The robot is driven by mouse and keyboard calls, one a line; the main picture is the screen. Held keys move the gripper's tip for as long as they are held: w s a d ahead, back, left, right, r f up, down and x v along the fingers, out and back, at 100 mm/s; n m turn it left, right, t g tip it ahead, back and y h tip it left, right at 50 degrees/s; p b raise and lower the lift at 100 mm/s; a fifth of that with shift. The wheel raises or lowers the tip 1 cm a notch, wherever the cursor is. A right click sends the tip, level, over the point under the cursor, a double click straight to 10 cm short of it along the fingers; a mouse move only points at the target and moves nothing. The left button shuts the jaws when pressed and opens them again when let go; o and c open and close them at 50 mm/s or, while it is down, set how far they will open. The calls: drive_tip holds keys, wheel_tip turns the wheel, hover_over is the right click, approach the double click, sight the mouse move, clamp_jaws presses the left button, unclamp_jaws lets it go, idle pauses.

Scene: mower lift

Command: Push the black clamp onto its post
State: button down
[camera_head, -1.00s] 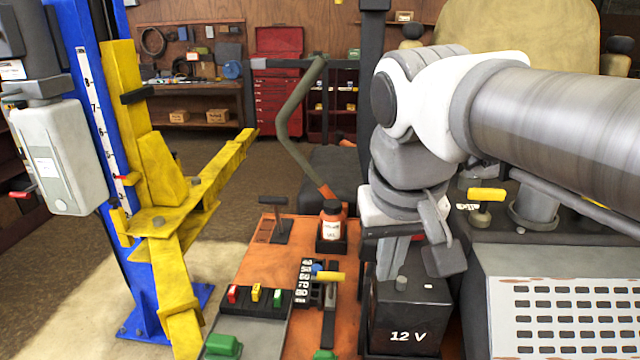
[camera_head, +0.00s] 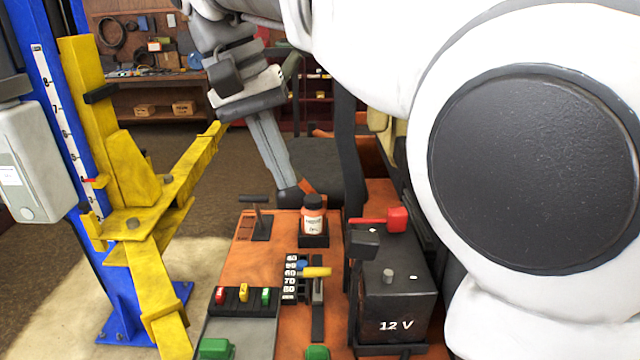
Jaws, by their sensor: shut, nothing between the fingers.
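The black battery (camera_head: 397,312) marked "12 V" stands at the lower right of centre. The black clamp (camera_head: 365,243) is at the rear left of its top, apart from a bare grey post (camera_head: 388,275) nearer the front. A red clamp (camera_head: 397,219) with a red handle sits at the back of the battery; whether it is on a post cannot be told. My gripper (camera_head: 287,192) is shut and empty. It points down, left of and behind the battery, past the orange deck's far edge as seen.
My arm blocks much of the right side. An orange deck (camera_head: 262,252) carries a labelled bottle (camera_head: 313,216), a T-handle (camera_head: 258,215), a yellow-knobbed lever (camera_head: 316,272) and coloured switches (camera_head: 243,293). A yellow lift arm (camera_head: 185,190) stands at left.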

drive_tip(key=shift+f, duration=0.1)
approach(355, 255)
drive_tip(key=w+a+f, duration=0.1)
drive_tip(key=a+f, duration=0.3)
drive_tip(key=f, duration=0.1)
drive_tip(key=shift+w+d+f, duration=0.1)
drive_tip(key=shift+d+f, duration=0.15)
drive_tip(key=shift+d, duration=0.75)
drive_tip(key=shift+w+d+f, duration=0.1)
drive_tip(key=shift+d+f, duration=0.1)
drive_tip(key=shift+d, duration=0.8)
